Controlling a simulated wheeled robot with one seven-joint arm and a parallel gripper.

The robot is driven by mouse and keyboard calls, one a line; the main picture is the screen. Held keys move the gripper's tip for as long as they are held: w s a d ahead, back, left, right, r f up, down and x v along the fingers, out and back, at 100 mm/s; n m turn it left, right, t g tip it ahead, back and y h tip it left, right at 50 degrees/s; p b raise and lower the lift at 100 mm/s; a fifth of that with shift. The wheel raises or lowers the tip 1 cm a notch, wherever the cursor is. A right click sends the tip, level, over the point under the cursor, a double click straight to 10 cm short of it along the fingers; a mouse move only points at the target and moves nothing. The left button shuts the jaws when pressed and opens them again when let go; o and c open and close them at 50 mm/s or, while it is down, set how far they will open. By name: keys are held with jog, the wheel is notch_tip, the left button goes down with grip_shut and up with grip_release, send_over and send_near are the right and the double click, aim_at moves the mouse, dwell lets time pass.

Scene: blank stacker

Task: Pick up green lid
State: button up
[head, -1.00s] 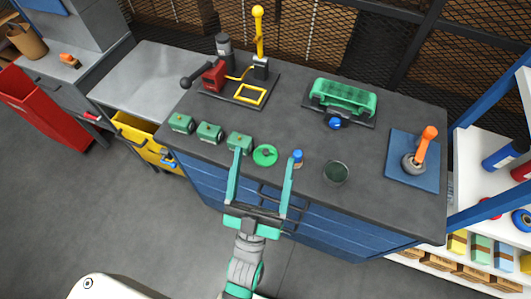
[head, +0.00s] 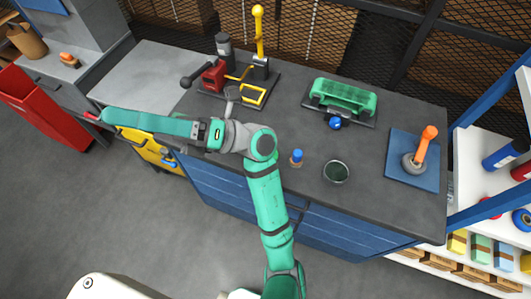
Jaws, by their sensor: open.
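The round green lid is not visible now; my arm covers the part of the dark bench top where it showed earlier. My gripper (head: 112,118) is seen side-on at the left, raised above the bench's left end, with its long teal fingers pointing left. The fingers overlap in this view, so the gap is hidden; nothing shows held at the tips. An open round jar (head: 336,172) with dark contents stands near the bench's front edge.
A small blue-topped item (head: 297,158) stands just right of my arm. A green device (head: 343,97), an orange-handled lever on a blue plate (head: 400,175) and a red vise-like tool (head: 213,77) stand on the bench. An open yellow drawer (head: 150,150) juts out at left.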

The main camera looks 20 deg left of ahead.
jog(key=w+a+f+n+t+h, duration=0.1)
jog(key=w+f+t+h, duration=0.15)
jog(key=f+h, duration=0.45)
jog(key=w+a+f+n+t+h, duration=0.15)
jog(key=f+t+h, duration=0.3)
jog(key=f, duration=0.45)
jog(key=w+d+f+t+h, duration=0.2)
jog(key=w+d+f+h, duration=0.1)
jog(key=w+d, duration=0.2)
jog(key=w+d+f+m+t+h, duration=0.1)
jog(key=w+d+f+t+h, duration=0.1)
jog(key=d, duration=0.5)
jog(key=w+d+f+t+h, duration=0.3)
jog(key=w+d+f, duration=0.3)
jog(key=w, duration=0.3)
jog(key=shift+m+h, duration=0.35)
jog(key=shift+h, duration=0.3)
jog(key=shift+w+f, duration=0.15)
jog(key=shift+f, duration=1.45)
jog(key=shift+w+f, duration=0.15)
jog(key=shift+f, duration=1.4)
jog(key=c, duration=1.1)
